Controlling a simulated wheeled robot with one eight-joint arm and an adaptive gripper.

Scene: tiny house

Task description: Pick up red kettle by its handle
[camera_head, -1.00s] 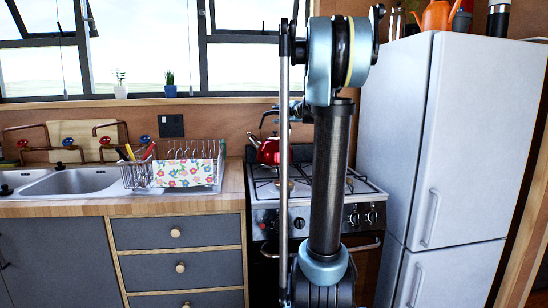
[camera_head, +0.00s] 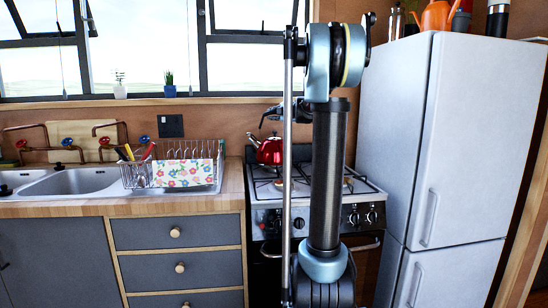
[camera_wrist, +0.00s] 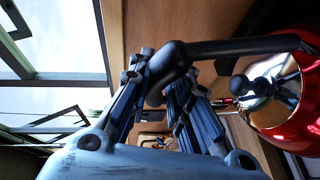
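The red kettle (camera_head: 270,151) stands on the stove at the back left, partly behind my arm's thin rod. Its shiny red body (camera_wrist: 290,95) and silver top show at the right of the wrist view. Its black handle (camera_wrist: 235,47) runs left from the body and curves in between my fingers. My gripper (camera_wrist: 162,75) has its fingers drawn in on both sides of the handle's curved end and seems to touch it on both sides. In the head view my gripper (camera_head: 272,114) is a small dark shape just above the kettle, partly hidden.
The stove (camera_head: 262,190) lies between the wooden counter (camera_head: 120,207) and the white fridge (camera_head: 450,130). A dish rack (camera_head: 175,172) with a flowered cloth stands left of the stove. The wall and window are close behind the kettle. An orange kettle (camera_head: 437,17) sits on the fridge.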

